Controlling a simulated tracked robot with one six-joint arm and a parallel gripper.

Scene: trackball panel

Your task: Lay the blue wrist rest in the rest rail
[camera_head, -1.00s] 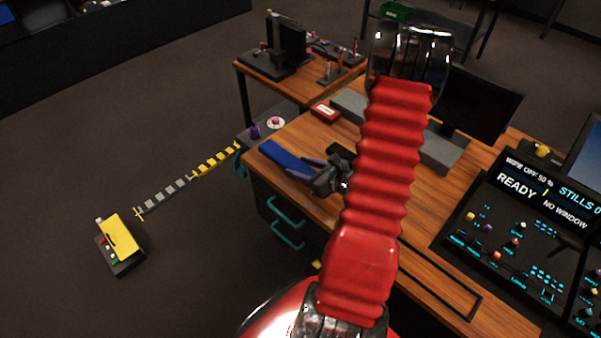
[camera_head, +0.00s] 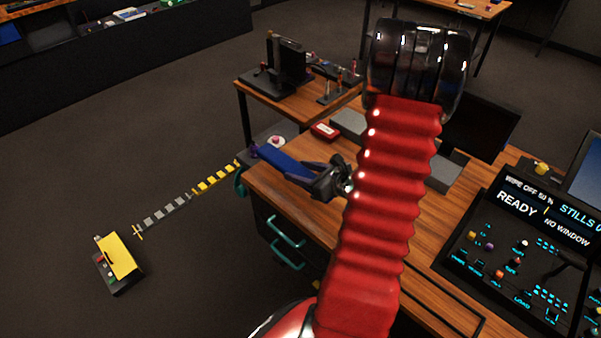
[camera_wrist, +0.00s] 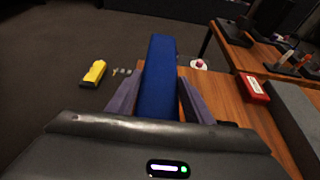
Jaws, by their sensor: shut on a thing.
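The blue wrist rest (camera_head: 276,160) is a long flat bar held at one end by my gripper (camera_head: 312,176). It is over the left end of the wooden desk, its far end pointing left toward the floor. In the wrist view the blue wrist rest (camera_wrist: 159,80) lies between the two purple fingers of my gripper (camera_wrist: 160,98), which close on its sides. The rest rail looks like the black rectangular frame (camera_head: 448,302) on the desk's front right. My red arm hides part of that frame.
The control panel (camera_head: 520,250) stands at the desk's right. A red box (camera_head: 325,131), grey blocks (camera_head: 348,123) and a monitor (camera_head: 482,112) are at the back. A second desk (camera_head: 300,98) stands behind. The desk's front left surface is clear.

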